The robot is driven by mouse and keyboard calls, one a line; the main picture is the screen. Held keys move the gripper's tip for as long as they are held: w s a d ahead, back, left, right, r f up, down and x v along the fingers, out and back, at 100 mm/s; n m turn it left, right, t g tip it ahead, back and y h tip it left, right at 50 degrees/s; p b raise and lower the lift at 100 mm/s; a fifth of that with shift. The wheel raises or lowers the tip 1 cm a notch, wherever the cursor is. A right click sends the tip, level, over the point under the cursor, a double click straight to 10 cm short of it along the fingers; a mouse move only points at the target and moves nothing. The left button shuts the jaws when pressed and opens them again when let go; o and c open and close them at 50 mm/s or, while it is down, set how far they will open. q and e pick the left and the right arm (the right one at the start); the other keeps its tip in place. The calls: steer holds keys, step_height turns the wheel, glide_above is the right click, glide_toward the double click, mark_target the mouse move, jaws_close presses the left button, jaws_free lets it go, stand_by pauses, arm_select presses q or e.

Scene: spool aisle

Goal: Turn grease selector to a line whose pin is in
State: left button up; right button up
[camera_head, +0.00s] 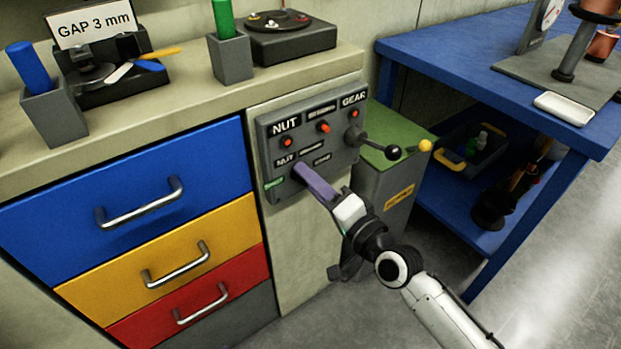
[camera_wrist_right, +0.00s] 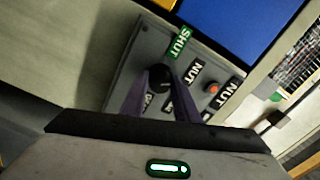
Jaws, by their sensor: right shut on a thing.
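A grey grease panel (camera_head: 348,168) is on the front of the bench. Its top row has a NUT label (camera_head: 285,127), a middle label too small to read, and a GEAR label (camera_head: 353,98). Below each is a red pin: left (camera_head: 287,142), middle (camera_head: 323,126), right (camera_head: 354,113). I cannot tell their depth. In the right wrist view the black selector knob (camera_wrist_right: 158,76) sits between the purple fingers of my right gripper (camera_wrist_right: 160,88), shut on it. A green SHUT label (camera_wrist_right: 180,42) and a NUT label (camera_wrist_right: 197,72) surround it. The knob's pointing direction is hidden. My left gripper is out of view.
A lever with a black ball (camera_head: 393,152) juts from the panel's right side. Drawers with handles (camera_head: 140,203) are left of the panel. A blue table (camera_head: 450,65) stands at right.

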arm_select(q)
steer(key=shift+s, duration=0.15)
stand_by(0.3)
arm_select(e)
steer(key=o, duration=1.1)
steer(key=shift+c, duration=0.2)
arm_select(q)
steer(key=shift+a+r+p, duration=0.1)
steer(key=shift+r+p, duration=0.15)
steer(key=shift+p, duration=0.3)
arm_select(e)
steer(key=v, duration=1)
steer(key=shift+s+d, duration=0.1)
steer(key=shift+s, duration=0.1)
arm_select(q)
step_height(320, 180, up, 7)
steer(key=p, duration=0.9)
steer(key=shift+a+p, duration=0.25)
steer(key=shift+p, duration=0.1)
arm_select(e)
steer(key=s+d+f+n+g+h, duration=0.3)
steer(key=s+f, duration=0.3)
steer(key=s, duration=0.4)
steer(key=s+d+f+n+g+h, duration=0.3)
steer(key=s+d+f+n+h, duration=0.2)
steer(key=s, duration=0.5)
step_height(320, 180, down, 3)
steer(key=shift+d+r+n, duration=0.15)
steer(key=shift+d+n, duration=0.35)
steer(key=shift+d, duration=0.25)
